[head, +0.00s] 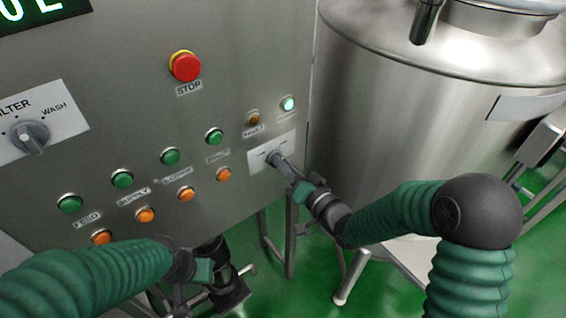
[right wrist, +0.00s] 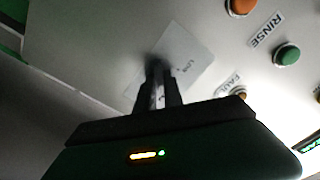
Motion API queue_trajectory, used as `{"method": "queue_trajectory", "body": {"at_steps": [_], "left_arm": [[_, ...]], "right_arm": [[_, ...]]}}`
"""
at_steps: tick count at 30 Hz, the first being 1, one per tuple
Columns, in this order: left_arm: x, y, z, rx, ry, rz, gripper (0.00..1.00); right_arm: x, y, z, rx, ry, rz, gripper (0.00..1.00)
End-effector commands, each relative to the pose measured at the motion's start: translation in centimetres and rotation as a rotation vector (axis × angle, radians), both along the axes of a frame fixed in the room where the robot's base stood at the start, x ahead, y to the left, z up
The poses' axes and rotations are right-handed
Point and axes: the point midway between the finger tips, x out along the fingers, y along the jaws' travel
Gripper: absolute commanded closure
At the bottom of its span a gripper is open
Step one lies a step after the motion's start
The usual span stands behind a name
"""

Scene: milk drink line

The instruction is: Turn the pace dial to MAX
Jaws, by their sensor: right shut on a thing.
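The pace dial (head: 271,156) is a small grey knob on a white plate (head: 287,147) at the right end of the steel control panel. My right gripper (head: 279,163) reaches it from the lower right and is shut on it. In the right wrist view the dark fingers (right wrist: 157,88) meet the plate (right wrist: 188,58), whose small lettering is blurred. The fingers hide most of the knob, so I cannot tell where it points. My left gripper (head: 222,280) hangs low in front of the panel's lower edge, away from the dial; its jaws are unclear.
Green buttons (head: 171,156) and orange buttons (head: 186,194) run in rows left of the dial. A red stop button (head: 186,66) sits above them. A filter knob (head: 31,136) is at the far left. A steel tank (head: 400,100) stands right of the panel.

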Motion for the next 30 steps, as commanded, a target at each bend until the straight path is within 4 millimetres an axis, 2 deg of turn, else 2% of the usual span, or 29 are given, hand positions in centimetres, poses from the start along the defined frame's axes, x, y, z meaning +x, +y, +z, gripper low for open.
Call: {"method": "queue_trajectory", "body": {"at_steps": [1, 21, 22, 26, 30], "left_arm": [[0.00, 0.00, 0.25, 0.000, 0.000, 0.000, 0.64], [0.01, 0.00, 0.41, 0.000, 0.000, 0.000, 0.64], [0.01, 0.00, 0.41, 0.000, 0.000, 0.000, 0.64], [0.00, 0.00, 0.40, 0.000, 0.000, 0.000, 0.64], [0.00, 0.00, 0.38, 0.000, 0.000, 0.000, 0.64]], "right_arm": [[0.34, -0.26, 0.70, 0.018, -0.005, -0.008, 1.00], [0.39, -0.32, 0.52, 0.066, 0.030, -0.009, 1.00], [0.39, -0.33, 0.51, 0.066, 0.031, -0.009, 0.84], [0.30, -0.25, 0.33, 0.064, 0.034, -0.007, 0.67], [0.19, -0.17, 0.21, 0.062, 0.037, -0.005, 0.66]]}}
